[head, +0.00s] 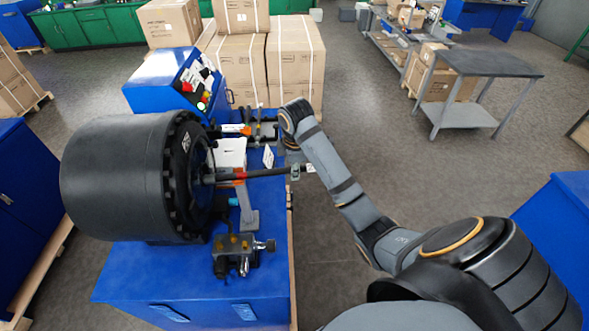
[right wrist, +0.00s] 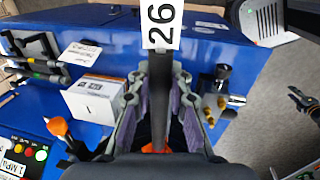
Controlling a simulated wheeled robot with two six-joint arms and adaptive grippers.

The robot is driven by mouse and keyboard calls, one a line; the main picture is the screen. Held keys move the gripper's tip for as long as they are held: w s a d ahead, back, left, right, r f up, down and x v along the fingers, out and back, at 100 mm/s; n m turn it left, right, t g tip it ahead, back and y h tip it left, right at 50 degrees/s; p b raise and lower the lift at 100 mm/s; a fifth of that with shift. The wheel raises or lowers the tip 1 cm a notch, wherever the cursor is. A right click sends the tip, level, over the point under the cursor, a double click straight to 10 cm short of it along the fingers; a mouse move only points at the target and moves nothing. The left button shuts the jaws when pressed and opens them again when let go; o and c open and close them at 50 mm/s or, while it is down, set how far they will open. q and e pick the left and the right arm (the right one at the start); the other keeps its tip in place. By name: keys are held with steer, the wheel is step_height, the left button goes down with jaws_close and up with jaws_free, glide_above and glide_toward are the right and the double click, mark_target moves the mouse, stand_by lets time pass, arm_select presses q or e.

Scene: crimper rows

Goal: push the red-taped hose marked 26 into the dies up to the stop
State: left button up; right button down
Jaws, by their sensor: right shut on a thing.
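The dark hose (head: 267,172) lies roughly level in front of the crimper, with a red tape band (head: 240,175) near its left part. Its white tag marked 26 (right wrist: 161,25) shows in the right wrist view. The hose's left end reaches the dies (head: 204,178) in the opening of the big black crimper head (head: 115,178); how deep it sits I cannot tell. My right gripper (head: 296,171) is shut on the hose, right of the tape. In the right wrist view its fingers (right wrist: 158,100) lie on both sides of the hose.
The blue bench (head: 190,285) carries a white box (head: 231,153), a brass-fitted valve block (head: 240,254), a rack with other dark hoses (right wrist: 40,66) and a blue control box (head: 175,80) with buttons. Cartons (head: 295,60) stand behind.

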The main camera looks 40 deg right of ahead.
mark_target(268, 173)
stand_by(0.3)
steer(key=shift+s+a+f+t+y, duration=0.15)
steer(key=shift+f+y, duration=0.1)
steer(key=shift+f, duration=0.15)
steer(key=shift+s+f+t+y, duration=0.15)
steer(key=shift+f+y, duration=0.1)
steer(key=shift+f, duration=0.15)
steer(key=shift+w, duration=0.1)
steer(key=shift+w+a, duration=0.4)
steer(key=shift+a, duration=0.25)
steer(key=shift+w+a, duration=0.35)
steer(key=shift+a, duration=0.3)
steer(key=shift+w+a, duration=0.4)
steer(key=shift+a, duration=0.3)
steer(key=shift+w+a, duration=0.4)
steer(key=shift+a, duration=0.35)
steer(key=shift+w+a, duration=0.4)
steer(key=shift+a, duration=0.3)
steer(key=shift+r, duration=0.2)
